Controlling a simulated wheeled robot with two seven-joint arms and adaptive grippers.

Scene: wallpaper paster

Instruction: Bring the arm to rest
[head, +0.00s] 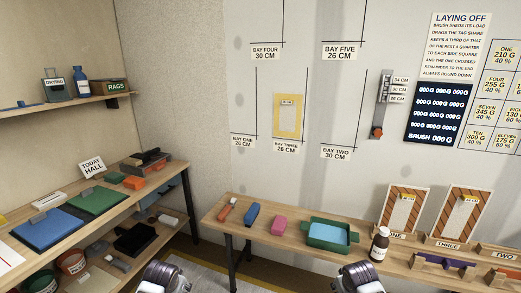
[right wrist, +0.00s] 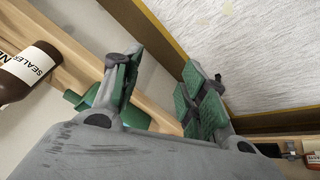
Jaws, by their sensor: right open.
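My right gripper (right wrist: 160,95) is open in the right wrist view, with its green-padded fingers apart and nothing between them. In the head view the bottle (head: 380,246) stands upright on the bench near a silver part of my right arm at the bottom edge. A similar part of my left arm shows at the bottom left, but no left fingers can be seen.
The right bench (head: 215,214) holds a green tray (head: 312,242), a pink block (head: 280,226), a blue tool (head: 252,214) and framed panels (head: 404,213). The left bench (head: 150,197) holds a blue board (head: 45,229) and a green board (head: 97,200). Floor shows between the benches.

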